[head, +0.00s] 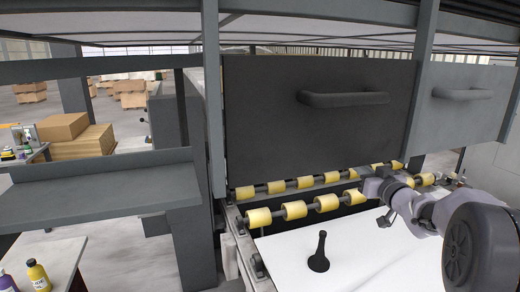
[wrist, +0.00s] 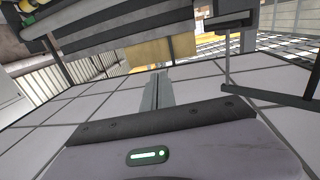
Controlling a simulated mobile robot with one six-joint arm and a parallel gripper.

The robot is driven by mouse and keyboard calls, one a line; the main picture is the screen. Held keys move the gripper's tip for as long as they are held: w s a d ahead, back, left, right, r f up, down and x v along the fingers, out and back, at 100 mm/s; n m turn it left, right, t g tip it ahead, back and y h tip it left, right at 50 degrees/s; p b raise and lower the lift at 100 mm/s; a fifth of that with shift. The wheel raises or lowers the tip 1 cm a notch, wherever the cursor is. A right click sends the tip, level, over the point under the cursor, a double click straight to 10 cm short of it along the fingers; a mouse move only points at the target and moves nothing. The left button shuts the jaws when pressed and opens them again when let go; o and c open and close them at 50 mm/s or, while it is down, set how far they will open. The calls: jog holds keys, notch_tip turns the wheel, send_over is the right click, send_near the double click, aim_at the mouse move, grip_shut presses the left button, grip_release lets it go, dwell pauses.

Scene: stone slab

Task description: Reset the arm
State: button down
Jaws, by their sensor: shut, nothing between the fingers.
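My grey arm reaches in from the right in the head view, with my gripper (head: 385,220) above the right part of a white slab (head: 290,245). In the wrist view my gripper (wrist: 157,78) is shut, its fingers together with nothing between them. A black upright object with a wide round foot and a narrow neck (head: 319,252) stands on the slab, to the left of my gripper and apart from it. The wrist view shows floor tiles and frame parts, not the slab clearly.
Yellow rollers (head: 295,210) run in rows behind the slab, under a dark panel with a handle (head: 343,99). A grey post (head: 213,100) and a grey shelf (head: 100,195) stand at left. Bottles (head: 39,275) are at lower left. Cardboard boxes (head: 75,135) lie farther back.

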jog(key=s+a+f+m+g+h+b, duration=0.1)
jog(key=s+f+m+h+b, duration=0.1)
jog(key=s+m+h+b, duration=0.3)
jog(key=s+f+g+h+b, duration=0.1)
jog(key=s+f+b, duration=0.1)
jog(key=s, duration=0.5)
jog(key=s+a+f+g+y+b, duration=0.1)
jog(key=s+a+f+g+b, duration=0.2)
jog(key=s+a+f, duration=0.3)
jog(key=s+a+f+m+g+y+b, duration=0.1)
jog(key=s+a+f+g+y+b, duration=0.1)
jog(key=s+f, duration=0.9)
jog(key=s+a+f+g+y+b, duration=0.1)
jog(key=s+a+f+g+b, duration=0.3)
jog(key=s, duration=1.3)
jog(key=a+f+b, duration=0.1)
jog(key=a+f, duration=0.3)
jog(key=a, duration=0.1)
jog(key=shift+s+a+f+m+g+y+b, duration=0.3)
jog(key=shift+s+a+b, duration=0.05)
